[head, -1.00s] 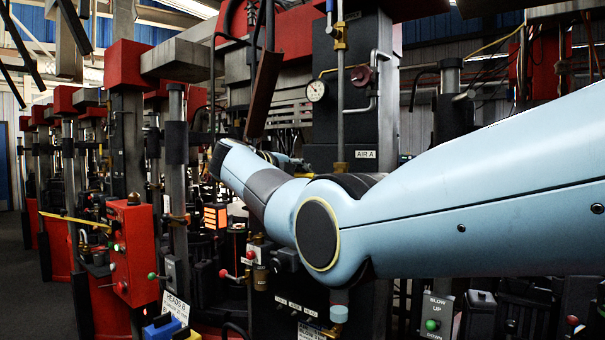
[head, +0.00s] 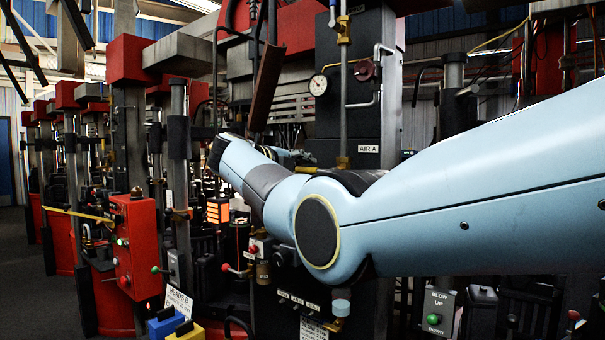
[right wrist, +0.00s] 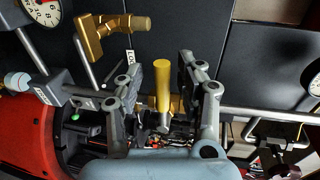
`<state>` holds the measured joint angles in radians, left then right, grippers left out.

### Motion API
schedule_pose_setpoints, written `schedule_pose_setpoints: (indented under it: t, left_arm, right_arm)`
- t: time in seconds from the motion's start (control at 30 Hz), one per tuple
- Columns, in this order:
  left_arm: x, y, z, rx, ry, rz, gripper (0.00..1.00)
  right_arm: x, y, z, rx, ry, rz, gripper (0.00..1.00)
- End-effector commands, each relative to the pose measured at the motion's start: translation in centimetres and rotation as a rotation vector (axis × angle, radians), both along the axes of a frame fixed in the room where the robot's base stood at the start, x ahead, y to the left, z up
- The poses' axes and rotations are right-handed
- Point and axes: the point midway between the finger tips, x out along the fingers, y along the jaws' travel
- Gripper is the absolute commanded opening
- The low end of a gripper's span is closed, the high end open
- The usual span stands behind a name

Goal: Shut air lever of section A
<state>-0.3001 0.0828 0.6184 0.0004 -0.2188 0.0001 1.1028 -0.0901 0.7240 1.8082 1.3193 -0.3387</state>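A yellow cylindrical handle (right wrist: 163,88) stands between the fingers of my right gripper (right wrist: 174,78) in the right wrist view. It rises from a brass valve part on a grey pipe (right wrist: 250,113). The fingers stand apart on either side of the handle, and I see no firm grip. In the head view, the AIR A label (head: 368,149) sits on a dark column beside a vertical pipe with a brass fitting (head: 342,162). My right gripper (head: 290,156) is small there and mostly hidden behind my right arm, which also hides the handle. My left gripper is out of view.
A pressure gauge (head: 318,85) and bent grey pipes are on the column above. In the right wrist view, another brass fitting (right wrist: 122,28) is close to the left finger. A red control box (head: 135,245) stands at left, and a BLOW panel (head: 437,310) at lower right.

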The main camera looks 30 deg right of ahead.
Motion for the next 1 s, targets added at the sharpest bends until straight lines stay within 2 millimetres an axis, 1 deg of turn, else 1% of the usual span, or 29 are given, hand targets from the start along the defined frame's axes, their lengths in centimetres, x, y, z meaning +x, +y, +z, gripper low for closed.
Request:
schedule_pose_setpoints:
  t: [0.17, 0.3, 0.4, 0.5, 0.6, 0.7, 1.0]
  left_arm:
    - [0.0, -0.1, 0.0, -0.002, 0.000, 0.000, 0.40]
    - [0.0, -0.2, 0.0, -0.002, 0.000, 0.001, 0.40]
    - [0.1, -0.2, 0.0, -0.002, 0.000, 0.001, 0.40]
    - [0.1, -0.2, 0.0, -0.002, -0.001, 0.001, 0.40]
    - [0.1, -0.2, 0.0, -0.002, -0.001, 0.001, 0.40]
    - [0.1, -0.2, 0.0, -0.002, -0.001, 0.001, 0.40]
    - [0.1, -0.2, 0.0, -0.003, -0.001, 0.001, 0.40]
  right_arm:
    - [-1.1, 3.2, 0.5, 0.003, 0.000, 0.004, 0.37]
    - [-2.3, 6.1, 1.1, 0.004, 0.002, 0.005, 0.37]
    - [-3.1, 8.0, 1.4, 0.004, 0.003, 0.004, 0.37]
    - [-3.6, 9.3, 1.8, 0.002, 0.003, 0.004, 0.37]
    - [-4.0, 10.1, 1.9, 0.003, 0.004, 0.002, 0.37]
    - [-4.2, 10.5, 2.0, 0.002, 0.004, 0.002, 0.37]
    - [-4.2, 10.5, 2.0, 0.002, 0.004, 0.002, 0.37]
